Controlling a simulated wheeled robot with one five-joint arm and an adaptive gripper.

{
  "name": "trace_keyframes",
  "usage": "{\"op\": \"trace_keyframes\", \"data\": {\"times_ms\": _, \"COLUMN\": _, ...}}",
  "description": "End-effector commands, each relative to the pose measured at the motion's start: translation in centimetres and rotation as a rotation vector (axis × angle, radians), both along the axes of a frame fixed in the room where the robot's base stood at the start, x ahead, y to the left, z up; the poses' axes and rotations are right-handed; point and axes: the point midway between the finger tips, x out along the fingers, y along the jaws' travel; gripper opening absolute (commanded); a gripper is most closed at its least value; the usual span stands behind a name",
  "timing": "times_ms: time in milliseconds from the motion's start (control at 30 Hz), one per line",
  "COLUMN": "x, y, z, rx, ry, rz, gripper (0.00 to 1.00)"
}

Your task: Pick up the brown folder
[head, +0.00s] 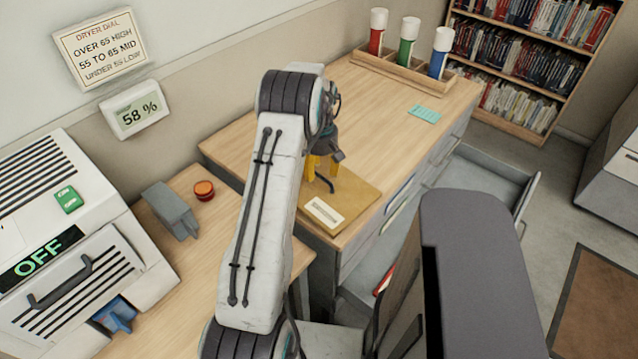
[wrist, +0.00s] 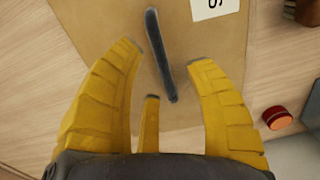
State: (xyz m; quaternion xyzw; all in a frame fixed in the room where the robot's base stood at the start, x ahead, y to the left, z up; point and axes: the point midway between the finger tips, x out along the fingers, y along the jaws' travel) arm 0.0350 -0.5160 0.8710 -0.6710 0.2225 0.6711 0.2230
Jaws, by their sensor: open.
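The brown folder (head: 345,200) lies flat on the wooden desk near its front left corner, with a white label and a dark raised handle. In the wrist view the folder (wrist: 110,22) fills the upper middle, and its dark handle (wrist: 158,55) stands out, slightly tilted. My gripper (head: 318,178) is above the folder, its yellow fingers pointing down. In the wrist view my gripper (wrist: 167,62) is open, with its fingers on either side of the lower part of the handle and nothing held. Whether the fingertips touch the folder cannot be told.
A wooden rack (head: 400,70) with red, green and blue bottles stands at the desk's back. A teal note (head: 425,114) lies nearby. A red button (head: 204,190) and grey box (head: 170,210) are at left. An open drawer (head: 490,180) juts out at right.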

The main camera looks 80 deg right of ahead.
Motion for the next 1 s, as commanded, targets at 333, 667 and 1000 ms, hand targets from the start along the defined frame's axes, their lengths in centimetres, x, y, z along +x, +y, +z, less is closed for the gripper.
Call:
{"op": "trace_keyframes", "data": {"times_ms": 333, "x": 0.0, "y": 0.1, "z": -2.4, "rx": 0.000, "ry": 0.000, "rz": -0.001, "gripper": 0.49}}
{"op": "trace_keyframes", "data": {"times_ms": 667, "x": 0.0, "y": 0.0, "z": -2.4, "rx": -0.001, "ry": 0.001, "rz": -0.001, "gripper": 0.42}}
{"op": "trace_keyframes", "data": {"times_ms": 1000, "x": 0.0, "y": 0.0, "z": -2.4, "rx": -0.001, "ry": 0.001, "rz": -0.001, "gripper": 0.12}}
